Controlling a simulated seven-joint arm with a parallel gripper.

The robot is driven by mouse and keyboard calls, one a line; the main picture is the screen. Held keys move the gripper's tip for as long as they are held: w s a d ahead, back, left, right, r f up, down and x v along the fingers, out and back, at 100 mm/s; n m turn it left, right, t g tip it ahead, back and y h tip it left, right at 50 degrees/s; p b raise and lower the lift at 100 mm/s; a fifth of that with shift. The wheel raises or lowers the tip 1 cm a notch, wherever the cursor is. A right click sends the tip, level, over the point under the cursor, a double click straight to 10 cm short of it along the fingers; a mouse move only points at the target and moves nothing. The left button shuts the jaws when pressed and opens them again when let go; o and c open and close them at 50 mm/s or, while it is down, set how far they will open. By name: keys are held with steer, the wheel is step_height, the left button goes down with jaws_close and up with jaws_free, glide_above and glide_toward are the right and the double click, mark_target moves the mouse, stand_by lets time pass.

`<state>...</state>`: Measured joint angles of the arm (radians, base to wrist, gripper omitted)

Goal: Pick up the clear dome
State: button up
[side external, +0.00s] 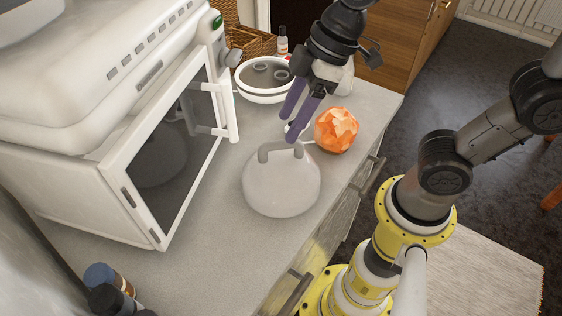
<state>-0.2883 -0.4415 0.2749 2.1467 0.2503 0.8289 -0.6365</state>
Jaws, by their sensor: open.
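The clear dome (281,188) sits on the grey worktop. It is a pale, see-through bell shape with a grey loop handle (281,149) on top. My gripper (291,129) has two purple fingers pointing down, above and just behind the handle in the side external view. The fingers are open with nothing between them. I cannot tell whether a fingertip touches the handle.
An orange faceted ball (336,130) is right of my fingers. A white round dish (266,81) stands behind. A white oven (150,150) with its glass front fills the left. Dark bottles (108,285) stand at the lower left. The front worktop is clear.

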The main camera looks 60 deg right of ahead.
mark_target(282, 140)
steer(key=shift+x, duration=2.95)
steer(key=shift+s+f, duration=0.1)
steer(key=shift+s, duration=0.05)
steer(key=shift+d, duration=0.1)
steer(key=shift+c, duration=0.3)
jaws_close()
